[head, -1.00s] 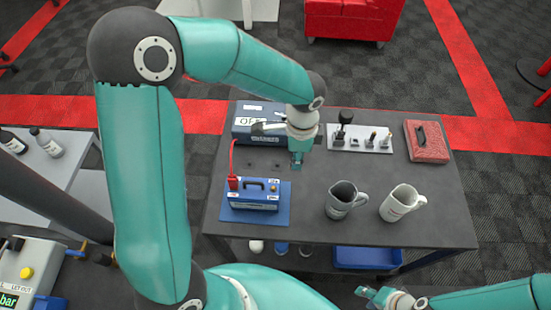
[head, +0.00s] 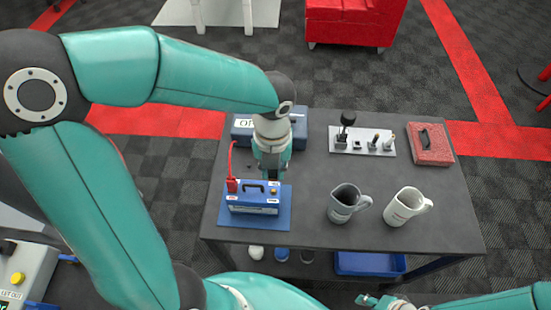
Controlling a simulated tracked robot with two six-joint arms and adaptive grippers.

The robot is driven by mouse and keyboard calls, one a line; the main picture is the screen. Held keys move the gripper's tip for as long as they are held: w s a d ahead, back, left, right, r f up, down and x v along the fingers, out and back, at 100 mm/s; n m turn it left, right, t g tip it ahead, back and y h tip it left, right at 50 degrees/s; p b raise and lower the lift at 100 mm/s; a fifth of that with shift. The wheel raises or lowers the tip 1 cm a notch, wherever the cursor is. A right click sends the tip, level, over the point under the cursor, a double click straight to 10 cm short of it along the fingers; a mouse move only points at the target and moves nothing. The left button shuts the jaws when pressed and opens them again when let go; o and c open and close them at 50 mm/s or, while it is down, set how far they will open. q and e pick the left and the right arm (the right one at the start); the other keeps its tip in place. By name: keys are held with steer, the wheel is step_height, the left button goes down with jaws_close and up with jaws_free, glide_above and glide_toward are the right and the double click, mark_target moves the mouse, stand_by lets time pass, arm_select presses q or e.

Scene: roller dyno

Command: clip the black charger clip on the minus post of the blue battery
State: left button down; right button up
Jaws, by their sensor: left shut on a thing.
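The blue battery (head: 250,208) stands upright on a blue mat (head: 284,222) on the table, with a dark handle on top. The red clip (head: 232,186) sits at its left post, with a red cable running up from it. My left gripper (head: 272,176) points down just behind the battery's right end, near the post there. It is shut on a small dark thing, apparently the black charger clip, mostly hidden by the fingers. I cannot tell whether that clip touches the post. My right gripper (head: 375,301) is at the bottom edge, away from the table, too small to read.
The blue-grey charger (head: 299,128) stands at the back left, partly behind my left arm.

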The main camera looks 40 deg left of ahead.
mark_target(273, 176)
arm_select(q)
step_height(273, 176, down, 4)
steer(key=b, duration=0.3)
steer(key=shift+f+b, duration=0.25)
steer(key=shift+b, duration=0.1)
steer(key=shift+f+b, duration=0.3)
steer(key=shift+f, duration=0.25)
steer(key=shift+s+d, duration=0.1)
steer(key=shift+s, duration=0.05)
stand_by(0.4)
steer(key=shift+f, duration=0.75)
stand_by(1.1)
stand_by(0.5)
